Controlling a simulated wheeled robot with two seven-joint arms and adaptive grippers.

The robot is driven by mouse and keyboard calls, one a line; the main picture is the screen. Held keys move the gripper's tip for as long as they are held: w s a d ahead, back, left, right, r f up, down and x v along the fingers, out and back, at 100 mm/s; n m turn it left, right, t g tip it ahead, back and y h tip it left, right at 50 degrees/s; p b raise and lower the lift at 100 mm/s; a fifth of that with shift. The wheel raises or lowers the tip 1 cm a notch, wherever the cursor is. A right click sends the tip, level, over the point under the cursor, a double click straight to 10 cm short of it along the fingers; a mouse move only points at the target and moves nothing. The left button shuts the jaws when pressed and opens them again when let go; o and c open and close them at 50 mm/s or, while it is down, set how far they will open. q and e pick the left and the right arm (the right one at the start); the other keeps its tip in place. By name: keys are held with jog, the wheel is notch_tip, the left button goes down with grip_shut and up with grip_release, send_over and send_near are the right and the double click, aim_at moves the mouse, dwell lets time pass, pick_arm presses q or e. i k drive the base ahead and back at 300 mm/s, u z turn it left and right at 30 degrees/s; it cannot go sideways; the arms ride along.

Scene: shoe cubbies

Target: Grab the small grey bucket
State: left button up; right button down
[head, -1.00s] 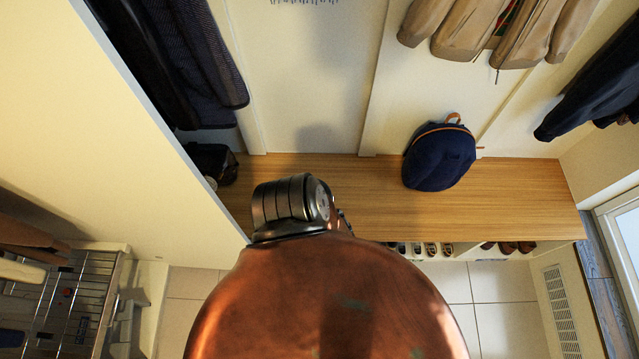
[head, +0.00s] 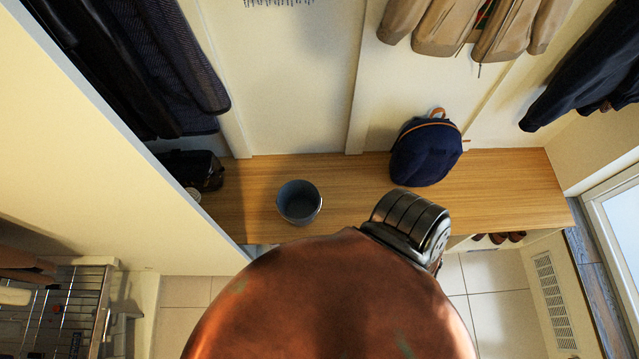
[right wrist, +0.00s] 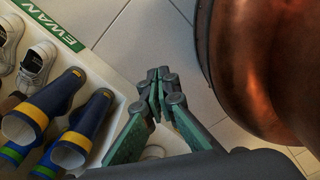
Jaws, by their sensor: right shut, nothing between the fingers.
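The small grey bucket (head: 299,203) stands upright on the wooden bench, left of centre in the head view. Its open top faces up and it looks empty. My right gripper (right wrist: 158,84) shows in the right wrist view with its fingertips together and nothing between them. It is over the pale floor tiles beside the shoe cubbies. The bucket does not show in the right wrist view. My left gripper is in neither view.
A navy backpack (head: 425,153) leans at the back of the bench (head: 500,190). A black bag (head: 199,169) sits at the bench's left end beside a tall cream partition (head: 80,150). Blue-and-yellow boots (right wrist: 88,125) and sneakers (right wrist: 38,64) stand in the cubbies.

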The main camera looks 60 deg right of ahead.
aim_at(298, 201)
jog(key=k, duration=0.3)
jog(key=z, duration=4.5)
jog(key=k, duration=1.9)
jog(key=u, duration=1.95)
jog(key=i, duration=0.5)
jog(key=u, duration=0.15)
